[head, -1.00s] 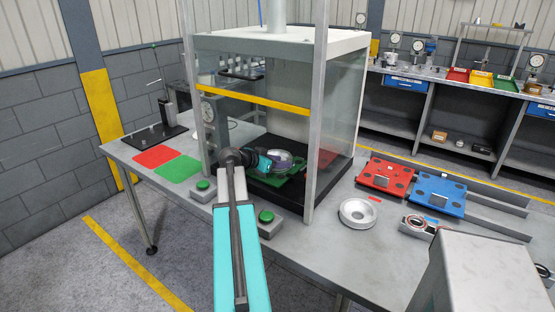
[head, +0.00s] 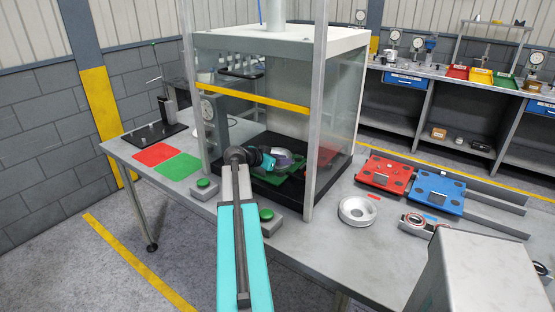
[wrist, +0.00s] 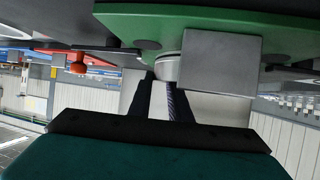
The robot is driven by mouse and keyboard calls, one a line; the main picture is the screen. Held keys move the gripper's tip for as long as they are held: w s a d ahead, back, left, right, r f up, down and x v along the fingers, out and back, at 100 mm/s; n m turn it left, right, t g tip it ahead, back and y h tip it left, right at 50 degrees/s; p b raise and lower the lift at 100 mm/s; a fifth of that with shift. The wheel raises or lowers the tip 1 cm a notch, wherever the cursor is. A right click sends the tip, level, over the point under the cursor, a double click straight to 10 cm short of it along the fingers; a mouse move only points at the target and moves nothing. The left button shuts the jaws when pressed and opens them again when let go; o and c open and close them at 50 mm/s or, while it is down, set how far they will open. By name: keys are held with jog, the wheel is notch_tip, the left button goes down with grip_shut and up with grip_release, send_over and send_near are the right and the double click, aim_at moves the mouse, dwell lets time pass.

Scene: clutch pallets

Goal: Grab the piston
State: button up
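My gripper (head: 283,162) reaches into the glass-sided press enclosure, low over the green pallet (head: 276,179). A round silver part (head: 286,154) sits there beside the fingers; it could be the piston, but the view is small. In the wrist view the picture is upside down, with the green pallet (wrist: 220,22) across the top. A grey block (wrist: 220,62) and a small rounded silver piece (wrist: 168,67) stand on it. My two fingers (wrist: 160,95) are apart with a gap between them, their tips close to the silver piece. I cannot tell whether they touch it.
The enclosure has a yellow bar (head: 254,97) and a metal front post (head: 315,130) near my arm. Green buttons (head: 266,214) stand at the front edge. A silver ring (head: 357,211), a red pallet (head: 384,173) and a blue pallet (head: 435,192) lie to the right.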

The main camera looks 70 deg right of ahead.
jog(key=shift+r, duration=0.2)
grip_shut()
notch_tip(320, 180, up, 10)
jog(key=b, duration=0.2)
jog(key=shift+f, duration=0.15)
dwell(0.4)
dwell(0.6)
